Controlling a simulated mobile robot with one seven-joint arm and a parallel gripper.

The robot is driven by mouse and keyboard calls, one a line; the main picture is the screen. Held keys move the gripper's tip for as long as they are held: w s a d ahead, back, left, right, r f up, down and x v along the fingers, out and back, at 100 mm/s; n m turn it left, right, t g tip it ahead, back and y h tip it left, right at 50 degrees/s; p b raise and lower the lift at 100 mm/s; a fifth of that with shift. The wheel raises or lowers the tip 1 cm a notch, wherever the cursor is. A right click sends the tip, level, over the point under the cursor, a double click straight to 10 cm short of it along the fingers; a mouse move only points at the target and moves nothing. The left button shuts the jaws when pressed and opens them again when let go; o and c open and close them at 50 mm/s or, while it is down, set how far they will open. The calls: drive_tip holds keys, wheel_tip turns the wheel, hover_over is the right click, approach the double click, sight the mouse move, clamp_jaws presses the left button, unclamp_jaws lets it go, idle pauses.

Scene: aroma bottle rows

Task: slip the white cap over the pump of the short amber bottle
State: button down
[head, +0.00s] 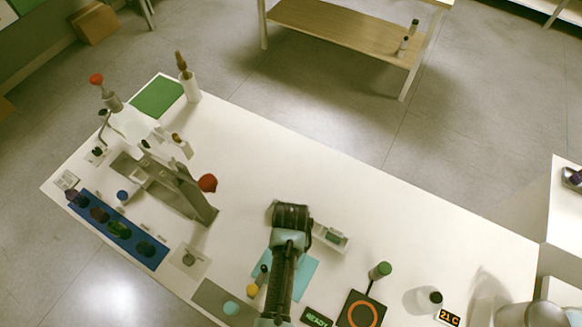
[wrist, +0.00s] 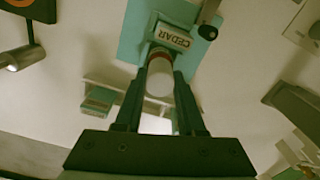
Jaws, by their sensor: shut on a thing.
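In the wrist view my gripper (wrist: 160,72) is shut on the white cap (wrist: 159,80), which sits between its two dark fingers. A reddish-brown band, likely part of the short amber bottle (wrist: 160,53), shows just beyond the cap, in line with it. A white CEDAR label (wrist: 172,37) lies right behind that. The pump is hidden, and I cannot tell whether the cap touches it or is around it. In the head view my arm covers the gripper, cap and bottle above the teal mat (head: 304,272).
A white holder with a green piece (head: 331,237) stands close to the right of my arm. A small yellow-and-dark item (head: 254,289) is left of the mat. The table's (head: 400,215) back middle is clear.

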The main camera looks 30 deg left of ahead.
unclamp_jaws()
idle(0.4)
drive_tip(key=shift+r+p, duration=3.5)
drive_tip(key=shift+p, duration=0.05)
